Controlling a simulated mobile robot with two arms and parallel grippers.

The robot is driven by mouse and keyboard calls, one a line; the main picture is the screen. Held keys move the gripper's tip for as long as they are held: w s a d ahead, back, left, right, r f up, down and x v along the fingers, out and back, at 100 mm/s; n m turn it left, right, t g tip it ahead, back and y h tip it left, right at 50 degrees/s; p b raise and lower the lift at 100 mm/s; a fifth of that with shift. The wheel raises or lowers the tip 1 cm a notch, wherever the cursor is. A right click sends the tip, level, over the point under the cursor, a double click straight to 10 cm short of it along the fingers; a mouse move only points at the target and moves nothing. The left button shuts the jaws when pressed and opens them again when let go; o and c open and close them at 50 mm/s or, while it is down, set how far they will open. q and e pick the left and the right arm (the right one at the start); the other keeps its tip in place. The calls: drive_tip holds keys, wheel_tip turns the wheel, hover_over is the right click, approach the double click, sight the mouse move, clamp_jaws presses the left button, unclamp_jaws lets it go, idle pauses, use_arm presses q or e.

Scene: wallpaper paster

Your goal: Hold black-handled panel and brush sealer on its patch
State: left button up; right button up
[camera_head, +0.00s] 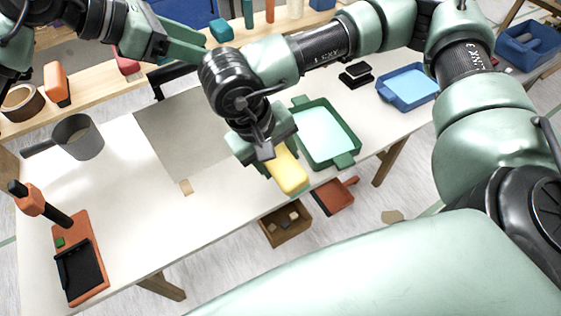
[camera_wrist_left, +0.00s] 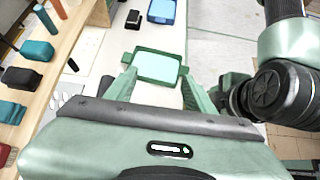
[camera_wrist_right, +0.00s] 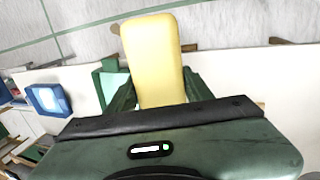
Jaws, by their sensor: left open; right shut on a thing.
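A flat grey panel (camera_head: 178,138) lies on the white table. A black bar-like handle (camera_head: 172,75) shows at its far edge, partly behind my left gripper. A small tan patch (camera_head: 186,187) shows at its near edge. My right gripper (camera_head: 266,150) is shut on a yellow block-shaped tool (camera_head: 287,170), held above the table between the panel and the green tray (camera_head: 325,135) of pale liquid. The yellow tool fills the jaws in the right wrist view (camera_wrist_right: 153,58). My left gripper (camera_head: 183,42) is open and empty above the panel's far side; its spread fingers show in the left wrist view.
A grey pot (camera_head: 78,138) stands at the table's left. A blue tray (camera_head: 408,87) and black blocks (camera_head: 356,75) are at the right. The front middle is clear.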

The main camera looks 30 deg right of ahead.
sight(163, 69)
use_arm(q)
drive_tip(key=w+a+r+t+y, duration=0.1)
drive_tip(key=w+a+y, duration=0.2)
drive_tip(key=a, duration=0.2)
drive_tip(key=w+a+t+y, duration=0.2)
drive_tip(key=w+a+y, duration=0.1)
drive_tip(key=a, duration=0.2)
use_arm(e)
drive_tip(key=shift+f, duration=0.25)
use_arm(q)
drive_tip(key=b+x, duration=0.1)
drive_tip(key=x, duration=0.3)
drive_tip(key=b+x, duration=0.1)
drive_tip(key=x, duration=0.2)
drive_tip(key=b+x, duration=0.1)
drive_tip(key=x, duration=0.3)
drive_tip(key=shift+s+d+f, duration=0.15)
drive_tip(key=shift+d+f, duration=0.15)
drive_tip(key=shift+d, duration=0.05)
use_arm(e)
wheel_tip(163, 69, down, 3)
drive_tip(key=shift+f, duration=0.1)
use_arm(q)
clamp_jaws()
unclamp_jaws()
drive_tip(key=shift+r, duration=0.1)
